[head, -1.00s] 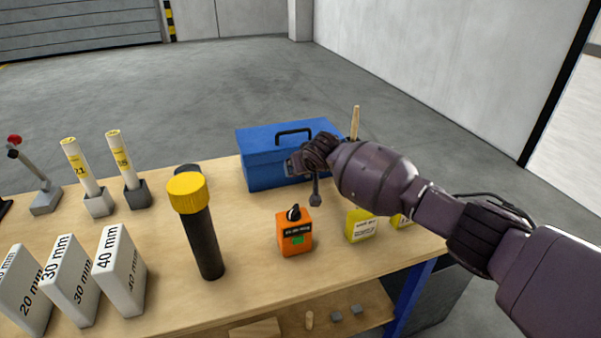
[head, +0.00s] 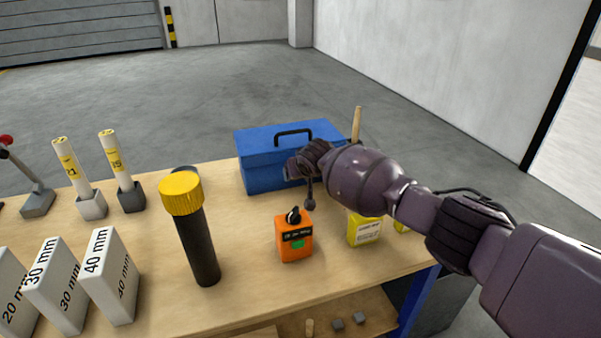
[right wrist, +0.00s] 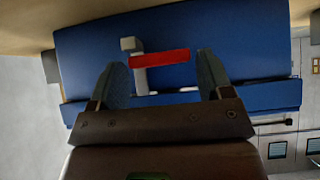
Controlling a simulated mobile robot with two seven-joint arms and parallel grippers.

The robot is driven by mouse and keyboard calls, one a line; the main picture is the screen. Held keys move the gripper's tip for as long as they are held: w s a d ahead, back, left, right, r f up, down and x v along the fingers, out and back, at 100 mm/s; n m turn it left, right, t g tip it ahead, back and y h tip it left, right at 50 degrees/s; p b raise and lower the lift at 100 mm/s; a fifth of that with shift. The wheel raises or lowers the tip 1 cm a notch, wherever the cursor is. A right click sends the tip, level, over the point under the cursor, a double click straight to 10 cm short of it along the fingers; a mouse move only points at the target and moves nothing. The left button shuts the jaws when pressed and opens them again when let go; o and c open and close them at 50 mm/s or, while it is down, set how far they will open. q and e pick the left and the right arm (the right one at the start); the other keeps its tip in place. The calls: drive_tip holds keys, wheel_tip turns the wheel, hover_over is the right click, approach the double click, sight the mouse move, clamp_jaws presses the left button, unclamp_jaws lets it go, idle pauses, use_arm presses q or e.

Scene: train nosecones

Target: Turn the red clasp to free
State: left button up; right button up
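The blue toolbox (head: 265,172) stands shut at the back of the table, its dark handle on the lid. The red clasp (right wrist: 160,59) shows in the right wrist view as a red bar lying across a grey piece on the toolbox's blue wall. My right gripper (right wrist: 163,75) is open, with one finger on each side of the clasp and a gap to both. In the head view my right gripper (head: 302,166) is at the toolbox's front and hides the clasp. My left gripper is not in view.
An orange box with a black knob (head: 294,240) and yellow containers (head: 364,230) stand in front of the toolbox. A black cylinder with a yellow cap (head: 199,245), white gauge blocks (head: 110,280) and white tubes (head: 115,160) stand to the left.

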drive_tip(key=c, duration=0.5)
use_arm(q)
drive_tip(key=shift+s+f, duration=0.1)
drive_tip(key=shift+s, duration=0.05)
use_arm(e)
drive_tip(key=shift+c, duration=0.2)
drive_tip(key=shift+a, duration=0.1)
drive_tip(key=shift+h, duration=0.4)
drive_tip(key=shift+s+a+n+t+h+p, duration=0.15)
drive_tip(key=shift+n+t+h+p, duration=0.15)
drive_tip(key=shift+n+h+p, duration=0.15)
drive_tip(key=shift+a+f+n+t+h, duration=0.1)
drive_tip(key=shift+a+n+t+h, duration=0.1)
drive_tip(key=shift+n+h, duration=0.25)
drive_tip(key=shift+a+f+n+t+h, duration=0.1)
drive_tip(key=shift+n+t+h, duration=0.1)
drive_tip(key=shift+h, duration=0.3)
drive_tip(key=shift+f+h, duration=0.1)
drive_tip(key=shift+h, duration=0.3)
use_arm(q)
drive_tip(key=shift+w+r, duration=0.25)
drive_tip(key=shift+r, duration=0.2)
use_arm(e)
drive_tip(key=shift+n+t+h, duration=0.3)
drive_tip(key=shift+n+t, duration=0.1)
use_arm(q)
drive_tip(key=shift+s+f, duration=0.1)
